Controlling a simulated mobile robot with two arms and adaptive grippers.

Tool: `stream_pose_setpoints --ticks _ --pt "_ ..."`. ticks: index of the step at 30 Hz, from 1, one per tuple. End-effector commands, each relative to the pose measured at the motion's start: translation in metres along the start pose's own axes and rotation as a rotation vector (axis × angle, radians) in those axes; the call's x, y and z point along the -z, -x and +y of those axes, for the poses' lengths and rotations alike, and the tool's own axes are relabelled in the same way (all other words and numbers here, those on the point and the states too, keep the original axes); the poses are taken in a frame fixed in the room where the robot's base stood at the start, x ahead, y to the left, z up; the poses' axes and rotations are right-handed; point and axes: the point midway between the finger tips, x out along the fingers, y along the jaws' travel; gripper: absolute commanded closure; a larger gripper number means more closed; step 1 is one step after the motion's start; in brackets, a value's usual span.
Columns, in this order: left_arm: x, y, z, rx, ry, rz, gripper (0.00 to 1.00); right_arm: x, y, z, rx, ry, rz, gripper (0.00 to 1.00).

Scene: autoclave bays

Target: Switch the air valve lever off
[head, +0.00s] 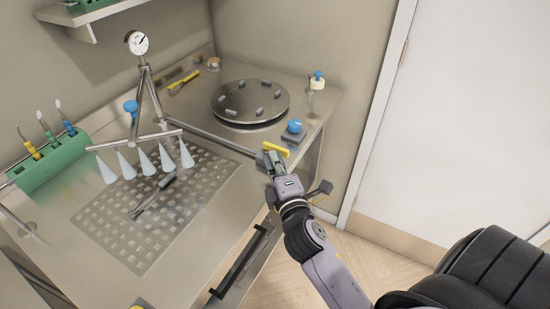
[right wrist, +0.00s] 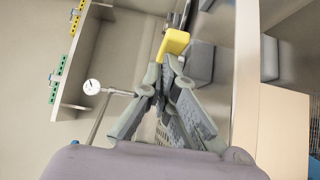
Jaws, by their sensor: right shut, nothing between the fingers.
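A yellow valve lever (head: 276,148) is at the front right edge of the steel counter, beside a blue-topped fitting. In the right wrist view the yellow lever end (right wrist: 175,41) is just beyond my fingertips. My right gripper (head: 268,158) is shut with nothing in it. Its fingertips (right wrist: 168,72) meet close to the yellow lever and overlap it in view; I cannot tell whether they touch it. The gripper hides part of the valve body under the lever. My left gripper is not in view.
A round steel lid (head: 250,101) with several clamps lies behind the valve. A pressure gauge (head: 137,42) stands on a pipe frame with hanging cones. A green rack (head: 52,163) is at the left. A white door (head: 470,120) is at the right. Floor is clear below the counter edge.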

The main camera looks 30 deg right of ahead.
Motion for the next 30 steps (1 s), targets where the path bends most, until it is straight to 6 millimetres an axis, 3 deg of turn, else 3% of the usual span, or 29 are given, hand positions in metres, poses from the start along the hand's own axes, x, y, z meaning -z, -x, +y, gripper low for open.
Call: stream_pose_setpoints --ticks 8,30 --pt "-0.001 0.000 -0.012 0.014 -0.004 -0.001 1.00 0.000 0.000 0.000 0.001 0.000 0.000 1.00" --pt "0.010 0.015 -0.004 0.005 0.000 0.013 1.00 -0.005 0.000 0.001 0.001 0.002 0.117 1.00"
